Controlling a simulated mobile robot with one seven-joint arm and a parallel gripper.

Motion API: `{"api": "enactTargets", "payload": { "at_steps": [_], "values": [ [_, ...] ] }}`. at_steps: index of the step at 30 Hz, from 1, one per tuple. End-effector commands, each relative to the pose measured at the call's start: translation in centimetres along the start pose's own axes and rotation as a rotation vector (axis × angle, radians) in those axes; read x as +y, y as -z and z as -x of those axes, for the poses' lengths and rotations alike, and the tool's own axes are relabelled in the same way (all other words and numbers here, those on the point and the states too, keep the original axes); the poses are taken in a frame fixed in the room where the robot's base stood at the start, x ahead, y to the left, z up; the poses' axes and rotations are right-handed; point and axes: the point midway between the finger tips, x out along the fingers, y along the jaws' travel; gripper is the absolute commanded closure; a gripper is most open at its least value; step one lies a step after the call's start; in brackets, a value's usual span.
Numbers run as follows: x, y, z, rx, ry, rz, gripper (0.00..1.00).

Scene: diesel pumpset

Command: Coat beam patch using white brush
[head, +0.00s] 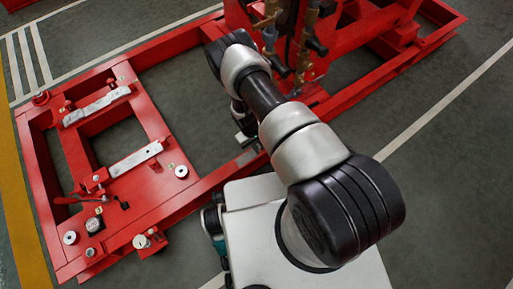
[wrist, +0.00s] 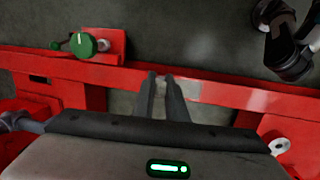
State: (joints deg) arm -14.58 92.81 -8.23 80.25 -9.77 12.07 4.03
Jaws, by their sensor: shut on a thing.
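The red beam (head: 205,184) runs along the near side of the red frame; it crosses the wrist view (wrist: 228,96). A pale grey patch (wrist: 194,91) shows on the beam there, just right of my fingertips. It also shows in the head view (head: 248,157), partly behind my arm. My gripper (wrist: 161,78) points at the beam, its two dark fingers close together over it. A small pale sliver shows between the fingers, which are shut on it; I take this to be the white brush, mostly hidden. Whether it touches the beam I cannot tell. In the head view my gripper (head: 243,138) is largely covered by my arm.
A green knob (wrist: 85,44) stands on a red bracket left of my gripper. Two pale metal bars (head: 97,107) (head: 135,158), several round fittings and a red-handled lever (head: 77,199) sit on the left frame. Upright red pump parts with hoses (head: 300,45) stand beyond my arm.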

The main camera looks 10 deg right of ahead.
Motion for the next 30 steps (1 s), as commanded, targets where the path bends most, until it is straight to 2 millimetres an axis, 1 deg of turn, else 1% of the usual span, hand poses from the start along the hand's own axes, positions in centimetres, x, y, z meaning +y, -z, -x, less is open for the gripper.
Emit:
{"api": "enactTargets", "payload": {
  "at_steps": [10, 30],
  "values": [
    [0.9, 0.1, -0.3, 0.000, 0.000, 0.001, 1.00],
    [-1.1, -0.1, 0.2, 0.000, 0.000, 0.002, 1.00]
  ]
}}
